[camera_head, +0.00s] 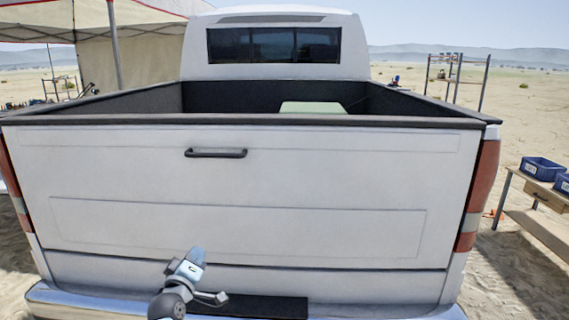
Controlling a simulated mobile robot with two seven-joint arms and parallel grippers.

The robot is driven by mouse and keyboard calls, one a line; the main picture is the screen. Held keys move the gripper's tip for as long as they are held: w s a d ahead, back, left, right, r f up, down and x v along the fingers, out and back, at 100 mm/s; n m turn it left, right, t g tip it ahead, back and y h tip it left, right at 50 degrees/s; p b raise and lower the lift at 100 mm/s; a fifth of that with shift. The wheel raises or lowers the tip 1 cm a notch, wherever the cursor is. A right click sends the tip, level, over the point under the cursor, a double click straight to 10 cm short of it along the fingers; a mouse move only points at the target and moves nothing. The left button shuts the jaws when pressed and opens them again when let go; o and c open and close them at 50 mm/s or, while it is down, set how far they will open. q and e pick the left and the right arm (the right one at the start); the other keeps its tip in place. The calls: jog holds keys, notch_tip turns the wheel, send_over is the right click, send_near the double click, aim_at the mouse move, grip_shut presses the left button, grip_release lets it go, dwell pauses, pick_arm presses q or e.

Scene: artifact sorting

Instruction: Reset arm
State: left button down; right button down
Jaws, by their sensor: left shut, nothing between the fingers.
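My left gripper (219,298) is low in the head view, in front of the truck's rear bumper. Its short grey fingers point to the right and are shut, with nothing held between them. A white and light-blue part of my left arm rises just above it, and a dark rounded joint is to its lower left. The rest of that arm is below the picture's edge. My right gripper is not in view.
A white pickup truck (250,170) with its tailgate closed fills the middle. A pale green item (311,107) lies in its bed. On the right, a wooden table (540,190) holds blue bins (541,169). A canopy (145,45) stands at the left. Open sand lies right of the truck.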

pick_arm(q)
jog(key=s+d+f+m+g, duration=0.2)
jog(key=s+f+m+g, duration=0.35)
jog(key=s+f, duration=1.4)
jog(key=s+d+f+m+g, duration=0.1)
jog(key=s+f+m, duration=0.2)
jog(key=s, duration=0.7)
jog(key=s+d+f+m+g+h, duration=0.1)
jog(key=s+f+m, duration=0.3)
jog(key=s, duration=0.6)
jog(key=shift+s+g+p, duration=0.35)
jog(key=shift+p, duration=0.05)
